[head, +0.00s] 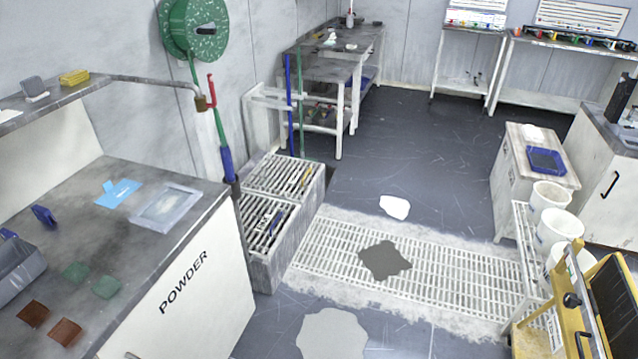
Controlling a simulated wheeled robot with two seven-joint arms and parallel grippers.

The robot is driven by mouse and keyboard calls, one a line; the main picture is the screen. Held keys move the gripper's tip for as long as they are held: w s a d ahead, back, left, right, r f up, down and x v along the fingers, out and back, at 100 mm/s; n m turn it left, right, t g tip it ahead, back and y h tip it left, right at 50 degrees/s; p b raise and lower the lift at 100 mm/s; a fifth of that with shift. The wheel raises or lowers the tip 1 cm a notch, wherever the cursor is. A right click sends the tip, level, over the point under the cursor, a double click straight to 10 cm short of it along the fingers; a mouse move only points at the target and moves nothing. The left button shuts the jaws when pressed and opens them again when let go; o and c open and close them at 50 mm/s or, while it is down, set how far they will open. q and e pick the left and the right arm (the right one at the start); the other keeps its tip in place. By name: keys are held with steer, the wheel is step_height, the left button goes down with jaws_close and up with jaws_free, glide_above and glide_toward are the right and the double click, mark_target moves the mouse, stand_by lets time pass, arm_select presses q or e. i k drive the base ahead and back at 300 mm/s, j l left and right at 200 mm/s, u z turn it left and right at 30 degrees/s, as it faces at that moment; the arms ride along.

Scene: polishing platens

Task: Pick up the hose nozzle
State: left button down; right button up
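A green hose reel (178,32) hangs on the back wall at upper left. A green hose (219,128) runs down from it. At its lower end is a blue grip that looks like the hose nozzle (228,164), hanging roughly upright with a dark tip pointing down. The nozzle is just beyond the right corner of the powder bench, next to the slatted sink. Its lowest end is close to the bench edge, and I cannot tell whether it touches. Neither of my grippers shows in the head view.
The powder bench (145,235) fills the lower left, with a pipe (150,80) arching above it. The slatted sink (290,215) stands right of it. A floor grating (450,275), a white cloth-like patch (394,207) and a bucket rack (521,245) lie farther right. Dark floor beyond is clear.

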mark_target(225, 150)
steer(key=i+u, duration=0.1)
steer(key=u, duration=0.35)
steer(key=i+l+u, duration=0.5)
steer(key=l, duration=0.15)
steer(key=i+l, duration=0.2)
steer(key=l, duration=0.15)
steer(key=i+l+u, duration=0.1)
steer(key=l, duration=0.3)
steer(key=i+l, duration=0.25)
steer(key=i+l+u, duration=0.1)
steer(key=l, duration=0.4)
steer(key=i+l, duration=0.2)
steer(key=l, duration=0.2)
